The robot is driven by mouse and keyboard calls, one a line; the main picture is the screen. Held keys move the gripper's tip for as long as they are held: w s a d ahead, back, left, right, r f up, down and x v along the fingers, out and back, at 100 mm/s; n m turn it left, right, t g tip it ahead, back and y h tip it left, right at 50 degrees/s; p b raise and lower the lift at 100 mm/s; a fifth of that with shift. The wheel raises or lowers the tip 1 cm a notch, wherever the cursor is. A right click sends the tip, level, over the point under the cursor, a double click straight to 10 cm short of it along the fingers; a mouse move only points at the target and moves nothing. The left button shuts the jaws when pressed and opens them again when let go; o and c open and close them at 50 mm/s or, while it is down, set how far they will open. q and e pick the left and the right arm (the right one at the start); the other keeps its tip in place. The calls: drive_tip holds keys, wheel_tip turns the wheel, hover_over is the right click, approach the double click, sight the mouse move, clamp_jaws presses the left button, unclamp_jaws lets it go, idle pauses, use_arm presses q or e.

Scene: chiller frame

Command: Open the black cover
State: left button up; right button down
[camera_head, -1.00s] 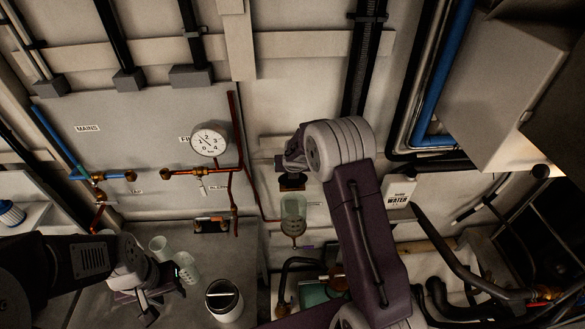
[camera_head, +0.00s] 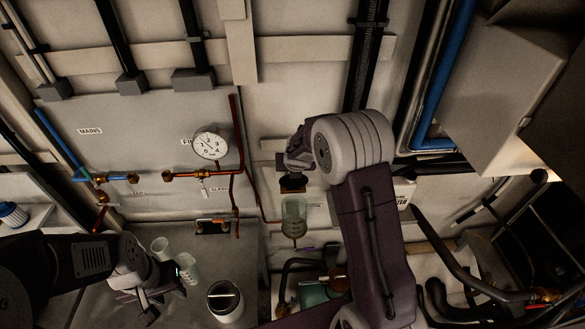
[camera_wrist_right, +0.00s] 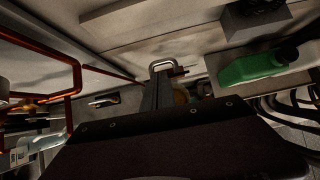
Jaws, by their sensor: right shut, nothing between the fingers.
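A small black block (camera_head: 292,183), which looks like the black cover, sits at the top of a clear vessel (camera_head: 294,215) on the back wall. My right arm's wrist is just above it and hides part of it; I cannot tell whether they touch. In the right wrist view my right gripper (camera_wrist_right: 164,78) is shut and empty, its fingers pointing at a pale metal loop (camera_wrist_right: 165,63). The cover is not clear in that view. My left gripper (camera_head: 163,301) looks open and empty, low at the left near the bench.
Clear cups (camera_head: 187,266) and a white pot (camera_head: 225,302) stand on the bench. A gauge (camera_head: 210,143) and copper pipes (camera_head: 237,185) are left of the vessel. Dark hoses (camera_head: 445,250) crowd the right. A green bottle (camera_wrist_right: 258,66) shows in the right wrist view.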

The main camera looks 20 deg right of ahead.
wheel_tip(320, 180, up, 4)
drive_tip(key=w+d+n+t+b, duration=0.15)
drive_tip(key=n+b, duration=0.85)
drive_tip(key=n, duration=2.6)
drive_tip(key=w+d+r+p+x, duration=0.1)
drive_tip(key=p+x, duration=0.3)
drive_tip(key=x, duration=0.6)
drive_tip(key=shift+h, duration=0.3)
drive_tip(key=s+f+b, duration=0.1)
drive_tip(key=s+b, duration=0.1)
drive_tip(key=s+a+f+b, duration=0.1)
drive_tip(key=s+b, duration=0.1)
drive_tip(key=shift+a+f, duration=0.1)
drive_tip(key=shift+f, duration=0.05)
drive_tip(key=shift+w, duration=0.1)
